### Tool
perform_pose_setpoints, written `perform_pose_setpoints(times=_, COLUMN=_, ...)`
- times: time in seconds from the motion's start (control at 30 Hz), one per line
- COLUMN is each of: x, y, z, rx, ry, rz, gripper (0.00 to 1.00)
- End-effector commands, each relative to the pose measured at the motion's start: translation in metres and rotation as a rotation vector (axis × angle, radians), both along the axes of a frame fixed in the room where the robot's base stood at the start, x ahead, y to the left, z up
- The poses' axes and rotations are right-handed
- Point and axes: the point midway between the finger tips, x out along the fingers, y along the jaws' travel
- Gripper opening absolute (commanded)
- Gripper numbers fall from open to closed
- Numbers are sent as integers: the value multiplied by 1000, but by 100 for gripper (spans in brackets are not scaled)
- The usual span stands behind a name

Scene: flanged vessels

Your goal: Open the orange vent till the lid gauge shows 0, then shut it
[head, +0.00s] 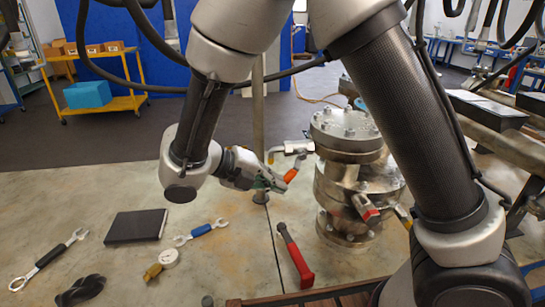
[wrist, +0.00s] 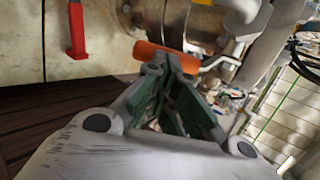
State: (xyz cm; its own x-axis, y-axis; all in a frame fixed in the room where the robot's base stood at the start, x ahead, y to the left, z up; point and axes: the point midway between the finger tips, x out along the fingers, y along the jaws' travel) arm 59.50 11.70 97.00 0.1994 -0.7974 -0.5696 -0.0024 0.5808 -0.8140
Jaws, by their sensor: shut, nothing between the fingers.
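The orange vent handle (head: 291,175) sticks out from the left side of the flanged metal vessel (head: 345,180), below a silver valve fitting (head: 292,148). In the wrist view the orange handle (wrist: 165,58) lies crosswise just beyond my fingertips, with a bent metal lever at its right end. My gripper (head: 281,186) is shut and empty beside the handle; its fingers meet in the wrist view (wrist: 170,66). I cannot tell whether the fingertips touch the handle. The bolted lid (head: 345,128) tops the vessel; my arm partly covers it, and no gauge reading is legible there.
A red-handled valve (head: 366,207) sits low on the vessel. A metal post (head: 259,130) stands behind my gripper.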

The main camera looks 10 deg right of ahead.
Motion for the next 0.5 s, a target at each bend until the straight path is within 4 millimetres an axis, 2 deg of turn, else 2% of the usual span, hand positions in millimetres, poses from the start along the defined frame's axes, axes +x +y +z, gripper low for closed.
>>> perform_pose_setpoints(times=0.2, x=0, y=-11, z=-17, rx=-209, ry=2, rz=0, gripper=0)
perform_pose_setpoints(times=0.5, x=0, y=-27, z=-31, rx=-453, ry=1, rz=-2, gripper=0)
